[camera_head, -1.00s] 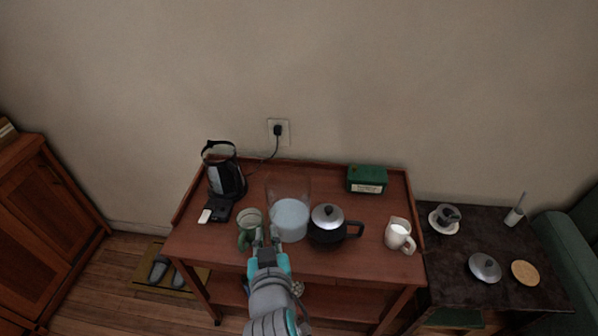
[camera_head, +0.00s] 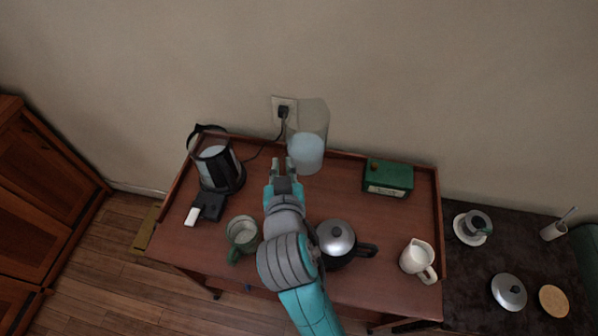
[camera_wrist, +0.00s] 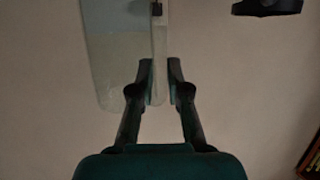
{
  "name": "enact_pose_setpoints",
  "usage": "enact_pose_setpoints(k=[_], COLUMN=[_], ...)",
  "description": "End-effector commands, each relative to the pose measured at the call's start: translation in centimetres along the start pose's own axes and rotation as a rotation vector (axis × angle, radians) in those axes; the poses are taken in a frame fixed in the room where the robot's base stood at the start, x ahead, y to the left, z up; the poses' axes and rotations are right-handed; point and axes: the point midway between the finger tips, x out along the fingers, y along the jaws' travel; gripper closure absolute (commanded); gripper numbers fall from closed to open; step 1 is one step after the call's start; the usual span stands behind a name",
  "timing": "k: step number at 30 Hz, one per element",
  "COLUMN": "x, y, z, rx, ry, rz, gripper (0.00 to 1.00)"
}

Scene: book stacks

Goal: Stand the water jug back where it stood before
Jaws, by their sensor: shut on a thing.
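The water jug (camera_head: 308,135) is clear glass with pale water in its lower part. It shows against the wall at the back of the wooden table (camera_head: 330,184), apparently raised above the top. My gripper (camera_head: 281,164) is at its lower left, shut on it. In the wrist view the jug (camera_wrist: 112,60) fills the upper left, and the fingertips (camera_wrist: 161,78) close on a narrow upright glass part, probably its handle. The jug's base is clear of any surface I can make out; its exact height is hard to tell.
On the table are a kettle (camera_head: 218,168), a green mug (camera_head: 241,238), a dark pot with a grey lid (camera_head: 337,240), a cream pitcher (camera_head: 417,259) and a green box (camera_head: 388,177). A plug and cord (camera_head: 284,111) hang at the wall. The back middle is clear.

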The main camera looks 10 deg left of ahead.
Motion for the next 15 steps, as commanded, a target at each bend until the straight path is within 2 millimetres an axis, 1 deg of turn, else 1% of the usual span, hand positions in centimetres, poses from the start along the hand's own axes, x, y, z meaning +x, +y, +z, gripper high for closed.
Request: enact_pose_setpoints(k=[2,15], x=[0.3,3.2], y=[0.0,-0.1], z=[1.1,9.6], rx=[-0.002,-0.003], ry=[0.0,0.0], rz=[0.001,0.0], gripper=[1.0,1.0])
